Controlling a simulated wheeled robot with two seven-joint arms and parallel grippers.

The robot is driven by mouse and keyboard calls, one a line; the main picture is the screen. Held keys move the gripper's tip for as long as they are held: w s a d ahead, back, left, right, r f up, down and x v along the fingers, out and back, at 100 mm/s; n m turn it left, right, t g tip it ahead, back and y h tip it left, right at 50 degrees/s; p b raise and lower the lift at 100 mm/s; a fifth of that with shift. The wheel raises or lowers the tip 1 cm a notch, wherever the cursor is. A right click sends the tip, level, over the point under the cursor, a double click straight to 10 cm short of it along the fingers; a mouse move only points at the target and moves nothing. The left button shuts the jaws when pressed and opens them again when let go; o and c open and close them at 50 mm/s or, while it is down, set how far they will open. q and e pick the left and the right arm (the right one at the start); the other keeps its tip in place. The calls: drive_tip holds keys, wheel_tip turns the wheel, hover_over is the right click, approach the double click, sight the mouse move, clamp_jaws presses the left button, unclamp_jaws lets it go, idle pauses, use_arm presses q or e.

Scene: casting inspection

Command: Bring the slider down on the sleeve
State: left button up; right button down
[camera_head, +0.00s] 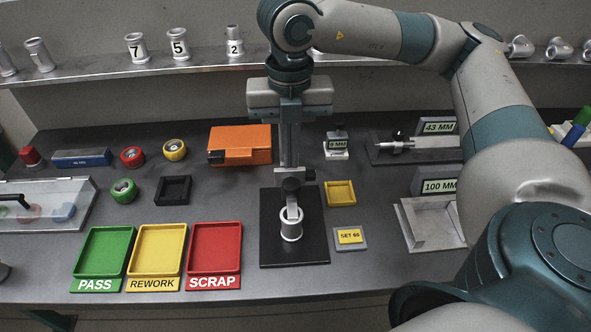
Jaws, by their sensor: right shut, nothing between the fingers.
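A grey metal sleeve (291,228) stands upright on the black base plate (272,245) of a height stand. The slider (306,175), with a dark knob, is low on the upright post, just above and behind the sleeve. Its narrow probe reaches down to the sleeve's mouth; I cannot tell whether they touch. My right gripper (290,116) points down over the post, above the slider. It is shut with nothing held. Its fingertips are hard to separate from the post behind. My left gripper is not in view.
Green, yellow and red trays (213,251) lie left of the stand. An orange case (246,142) is behind on the left. A yellow dish (341,193) and a SET block (350,237) sit close on the right. My right arm covers the table's right side.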

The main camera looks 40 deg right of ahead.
drive_tip(key=shift+r+p, duration=0.75)
drive_tip(key=shift+r, duration=1)
